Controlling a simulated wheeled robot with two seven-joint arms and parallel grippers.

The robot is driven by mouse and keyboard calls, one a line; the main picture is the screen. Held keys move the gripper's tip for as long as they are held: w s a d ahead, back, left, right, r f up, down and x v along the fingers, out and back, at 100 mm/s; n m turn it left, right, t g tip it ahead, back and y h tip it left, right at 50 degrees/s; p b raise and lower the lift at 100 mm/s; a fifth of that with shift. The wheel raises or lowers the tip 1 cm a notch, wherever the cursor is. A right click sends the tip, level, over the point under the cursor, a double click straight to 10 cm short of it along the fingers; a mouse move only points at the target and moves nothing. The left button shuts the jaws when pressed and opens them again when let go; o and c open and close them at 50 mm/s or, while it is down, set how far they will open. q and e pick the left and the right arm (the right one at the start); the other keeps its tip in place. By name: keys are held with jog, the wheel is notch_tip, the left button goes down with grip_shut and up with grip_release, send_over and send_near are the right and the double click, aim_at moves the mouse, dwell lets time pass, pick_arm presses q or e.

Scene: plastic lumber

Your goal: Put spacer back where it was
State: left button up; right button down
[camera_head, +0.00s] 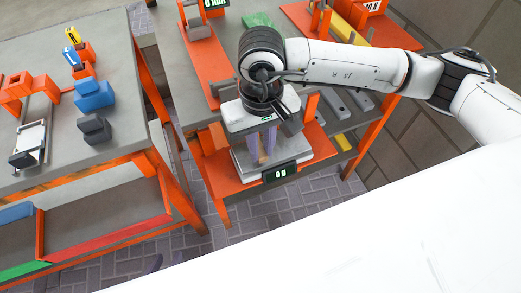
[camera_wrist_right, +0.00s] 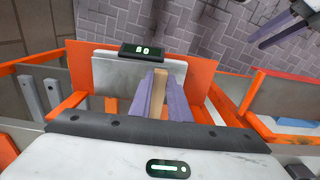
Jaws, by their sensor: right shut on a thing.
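The spacer (camera_wrist_right: 160,92) is a narrow tan block, seen in the right wrist view between the two purple fingers of my right gripper (camera_wrist_right: 165,94). My right gripper (camera_head: 263,147) is shut on it and points down over a scale (camera_head: 294,152) with a light grey plate. The head view hardly shows the spacer behind the fingers. I cannot tell whether it touches the plate.
A grey-topped table (camera_head: 45,50) at the left holds blue (camera_head: 93,95), dark grey (camera_head: 95,129) and orange parts. Grey bars (camera_head: 334,103) lie right of the scale. A floor gap (camera_head: 185,130) separates the tables. An orange board (camera_head: 207,68) lies behind the scale.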

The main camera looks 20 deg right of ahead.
aim_at(261, 152)
jog(key=shift+f, duration=1.25)
jog(key=shift+f+b, duration=0.25)
jog(key=shift+b, duration=0.05)
jog(key=c, duration=1.7)
grip_release()
jog(key=shift+r, duration=0.1)
jog(key=shift+o, duration=0.2)
notch_tip(261, 152, up, 12)
jog(key=shift+r, duration=0.2)
